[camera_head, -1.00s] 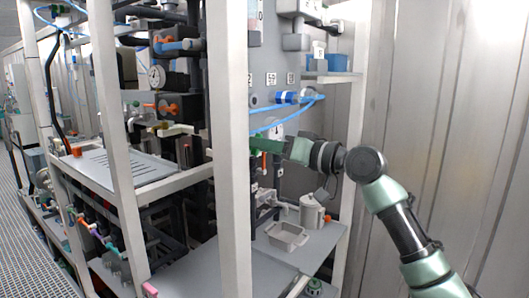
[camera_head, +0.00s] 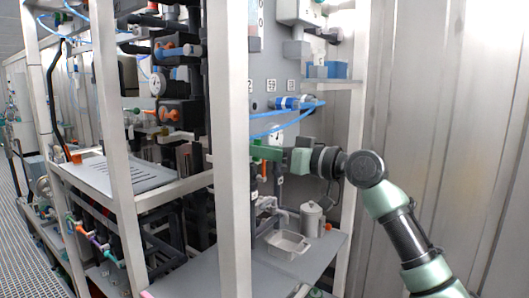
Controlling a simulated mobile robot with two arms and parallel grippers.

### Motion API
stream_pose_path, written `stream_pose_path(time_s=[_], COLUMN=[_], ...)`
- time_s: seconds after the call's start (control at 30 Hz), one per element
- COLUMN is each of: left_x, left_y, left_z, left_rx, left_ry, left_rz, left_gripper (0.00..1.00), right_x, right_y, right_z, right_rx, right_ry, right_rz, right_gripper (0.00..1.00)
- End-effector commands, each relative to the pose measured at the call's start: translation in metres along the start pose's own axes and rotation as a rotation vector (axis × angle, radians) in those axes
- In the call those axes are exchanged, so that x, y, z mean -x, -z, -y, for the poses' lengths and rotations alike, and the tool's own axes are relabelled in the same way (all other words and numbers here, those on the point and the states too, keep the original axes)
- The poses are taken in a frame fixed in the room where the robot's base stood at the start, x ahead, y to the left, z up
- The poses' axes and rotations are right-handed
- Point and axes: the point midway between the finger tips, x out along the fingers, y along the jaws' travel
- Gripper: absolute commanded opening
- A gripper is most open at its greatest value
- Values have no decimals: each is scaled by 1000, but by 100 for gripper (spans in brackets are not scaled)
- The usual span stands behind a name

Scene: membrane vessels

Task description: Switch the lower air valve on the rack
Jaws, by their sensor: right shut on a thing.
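My right gripper (camera_head: 262,152), with green fingers, reaches in from the right between the rack's front post and the grey panel. It is shut on the lower air valve, which the fingers and the white post hide almost wholly. A round gauge (camera_head: 276,136) shows just above the fingers. Blue air fittings (camera_head: 290,102) with blue tubes sit higher on the panel, apart from the gripper. My left gripper is not in view.
The white front post (camera_head: 232,200) stands left of the gripper. Below are a grey tray (camera_head: 287,246) and a lidded metal can (camera_head: 311,218) on the lower shelf (camera_head: 240,275). A blue box (camera_head: 337,69) is on the upper shelf. A bare wall (camera_head: 450,110) lies to the right.

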Motion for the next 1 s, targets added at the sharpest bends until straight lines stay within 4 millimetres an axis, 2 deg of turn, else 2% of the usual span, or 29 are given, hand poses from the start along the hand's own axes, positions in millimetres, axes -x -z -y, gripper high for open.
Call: stream_pose_path(time_s=[0.03,0.07,0.37,0.47,0.8,1.0], left_x=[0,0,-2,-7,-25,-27], left_y=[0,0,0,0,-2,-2], left_z=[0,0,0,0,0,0], left_rx=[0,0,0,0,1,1], left_ry=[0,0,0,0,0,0], left_rz=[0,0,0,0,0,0], left_gripper=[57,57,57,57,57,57], right_x=[-1,-1,2,12,66,77], right_y=[-7,-7,-4,-5,-6,-6], right_z=[0,0,0,-1,-2,-1], right_rx=[-3,-3,-1,0,-1,-3], right_ry=[1,1,0,0,-1,1], right_rz=[16,16,7,7,9,12], right_gripper=[0,34,34,34,34,34])
